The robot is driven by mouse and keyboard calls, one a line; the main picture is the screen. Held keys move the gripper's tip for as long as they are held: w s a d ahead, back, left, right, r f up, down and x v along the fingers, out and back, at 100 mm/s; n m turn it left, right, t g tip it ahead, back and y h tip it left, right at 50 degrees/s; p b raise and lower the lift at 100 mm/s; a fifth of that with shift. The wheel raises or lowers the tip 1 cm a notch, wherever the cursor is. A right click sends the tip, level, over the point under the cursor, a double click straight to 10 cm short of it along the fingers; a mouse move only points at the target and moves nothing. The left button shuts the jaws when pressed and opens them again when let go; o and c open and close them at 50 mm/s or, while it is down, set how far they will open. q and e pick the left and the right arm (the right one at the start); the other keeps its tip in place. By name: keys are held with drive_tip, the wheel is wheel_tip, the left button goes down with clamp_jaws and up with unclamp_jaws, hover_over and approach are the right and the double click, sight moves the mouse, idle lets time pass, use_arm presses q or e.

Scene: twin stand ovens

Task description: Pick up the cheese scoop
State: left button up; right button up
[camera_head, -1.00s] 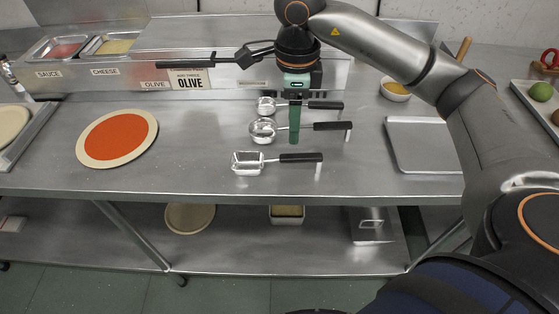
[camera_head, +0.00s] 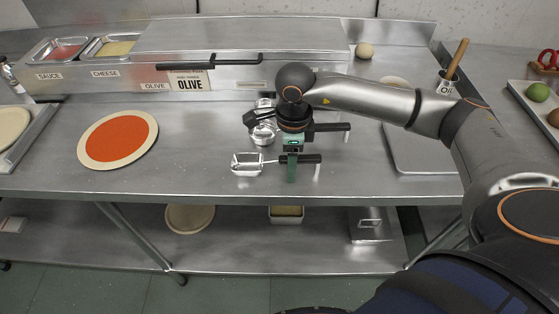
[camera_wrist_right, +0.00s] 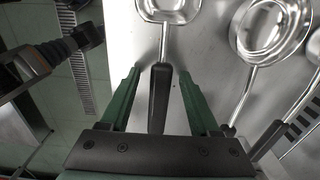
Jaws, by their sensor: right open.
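The cheese scoop (camera_head: 247,165) seems to be the squarish metal scoop nearest the table's front edge, its black handle pointing right. In the wrist view its handle (camera_wrist_right: 159,100) runs between the fingers of my open right gripper (camera_wrist_right: 159,76), with a gap on both sides, and its bowl (camera_wrist_right: 170,8) is cut off at the top. In the head view my right gripper (camera_head: 292,172) is over the handle, fingers pointing down, hiding part of it. I cannot tell any contact. My left gripper is not in view.
A round ladle (camera_head: 263,134) lies just behind the scoop, also seen in the wrist view (camera_wrist_right: 272,30); another is behind it, partly hidden by my arm. A sauced pizza base (camera_head: 117,140) lies left. A metal tray (camera_head: 425,160) is right. Bare steel lies between pizza and scoop.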

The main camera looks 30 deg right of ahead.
drive_tip(key=shift+c, duration=0.3)
clamp_jaws()
idle(0.4)
